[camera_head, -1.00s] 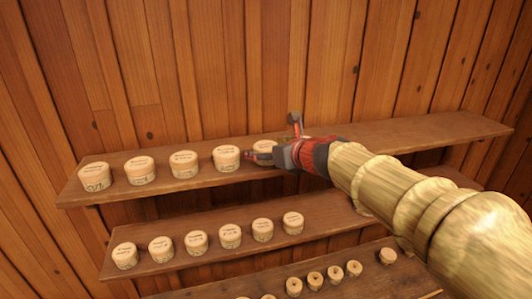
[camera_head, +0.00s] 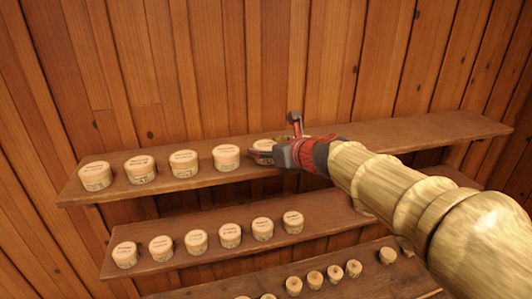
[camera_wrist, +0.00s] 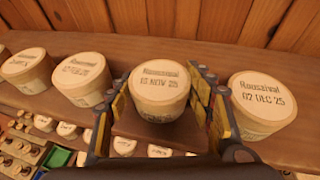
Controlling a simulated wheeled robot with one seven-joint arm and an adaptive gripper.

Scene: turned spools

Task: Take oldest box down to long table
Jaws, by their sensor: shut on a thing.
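My gripper (camera_head: 270,152) is at the top shelf, with its fingers on both sides of a round, pale lidded box (camera_wrist: 159,90). The box's lid reads what looks like "15 NOV" in the wrist view, and the fingers (camera_wrist: 160,105) are shut on it. It appears upright at shelf level; I cannot tell whether it still touches the shelf. Another box (camera_wrist: 262,104), marked "02 DEC 25", stands just right of the gripper. More boxes stand to the left, including a neighbour (camera_wrist: 82,78) whose date is hard to read. No long table is clearly identifiable.
The top shelf (camera_head: 410,132) is bare to the right of my arm. A middle shelf (camera_head: 185,255) carries a row of smaller boxes (camera_head: 230,236). Small spools (camera_head: 314,280) stand on a lower board. A plank wall (camera_head: 220,60) rises close behind.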

